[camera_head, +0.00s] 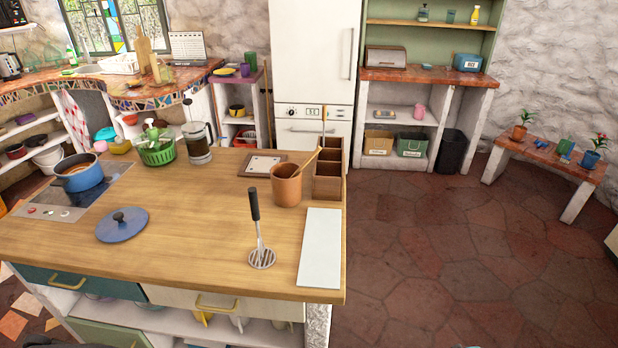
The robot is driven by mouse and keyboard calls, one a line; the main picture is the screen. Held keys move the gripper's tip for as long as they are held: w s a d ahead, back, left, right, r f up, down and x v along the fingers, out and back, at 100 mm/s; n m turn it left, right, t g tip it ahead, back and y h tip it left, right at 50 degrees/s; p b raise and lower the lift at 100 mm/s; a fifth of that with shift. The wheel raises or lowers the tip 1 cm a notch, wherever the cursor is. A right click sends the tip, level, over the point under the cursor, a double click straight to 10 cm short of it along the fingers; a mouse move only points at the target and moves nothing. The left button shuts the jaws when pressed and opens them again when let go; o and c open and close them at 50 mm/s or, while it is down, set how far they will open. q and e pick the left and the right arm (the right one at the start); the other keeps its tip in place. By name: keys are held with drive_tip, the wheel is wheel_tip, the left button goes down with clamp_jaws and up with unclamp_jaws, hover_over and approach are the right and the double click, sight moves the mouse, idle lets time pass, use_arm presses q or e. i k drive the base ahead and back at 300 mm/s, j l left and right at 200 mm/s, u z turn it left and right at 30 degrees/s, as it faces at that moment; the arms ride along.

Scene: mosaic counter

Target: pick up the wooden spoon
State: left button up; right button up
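A wooden spoon (309,160) stands tilted in a brown clay-coloured crock (286,188) on the island counter. Its handle sticks out over the rim and leans up to the right. Its lower end is hidden inside the crock. Neither of my grippers shows in the head view.
A wooden divided box (328,184) stands close beside the crock, with a thin upright stick (323,126) at it. A masher (259,235) and a white board (320,248) are in front. A blue pot (80,177) and lid (122,225) are left. The counter (190,240) middle is clear.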

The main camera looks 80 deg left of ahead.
sight(315, 151)
drive_tip(key=i+u, duration=0.15)
drive_tip(key=u, duration=0.2)
drive_tip(key=i+l+u, duration=0.1)
drive_tip(key=u, duration=0.3)
drive_tip(key=i+l+u, duration=0.1)
drive_tip(key=i+u, duration=0.25)
drive_tip(key=k, duration=0.1)
